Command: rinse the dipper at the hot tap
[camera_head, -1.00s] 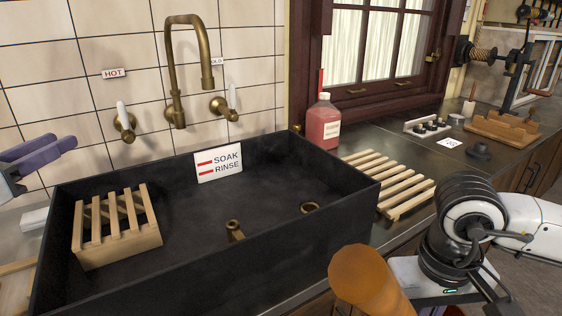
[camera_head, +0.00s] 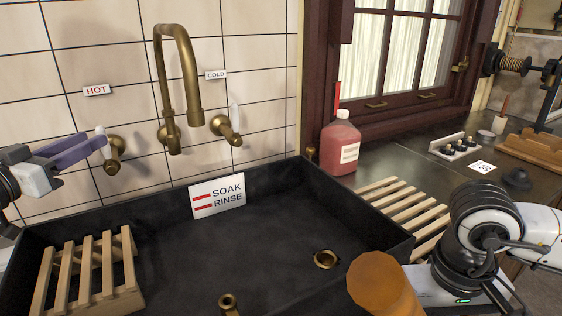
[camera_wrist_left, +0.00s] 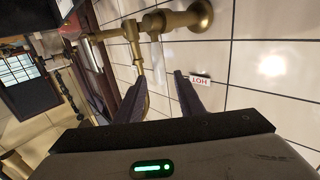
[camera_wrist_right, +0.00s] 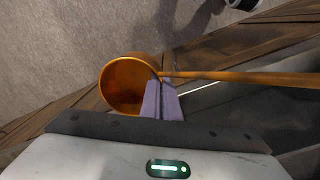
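The hot tap (camera_head: 115,152) is a brass wall valve with a pale lever under the HOT label (camera_head: 96,90). My left gripper (camera_head: 98,148) has its purple fingers beside that lever; contact cannot be told. The left wrist view shows the fingers apart with nothing clearly gripped, and the brass valve (camera_wrist_left: 180,18) beyond them. The brass spout (camera_head: 180,85) arches over the sink. The copper-orange dipper (camera_head: 382,285) is in front of the sink's right front edge. In the right wrist view my right gripper (camera_wrist_right: 162,98) is shut on the dipper's handle beside the cup (camera_wrist_right: 120,88).
The black sink (camera_head: 180,255) has a SOAK/RINSE sign (camera_head: 217,195) and a wooden rack (camera_head: 88,272) at its left. A pink bottle (camera_head: 341,142) and a slatted rack (camera_head: 410,208) stand right of it. The cold tap (camera_head: 228,128) is right of the spout.

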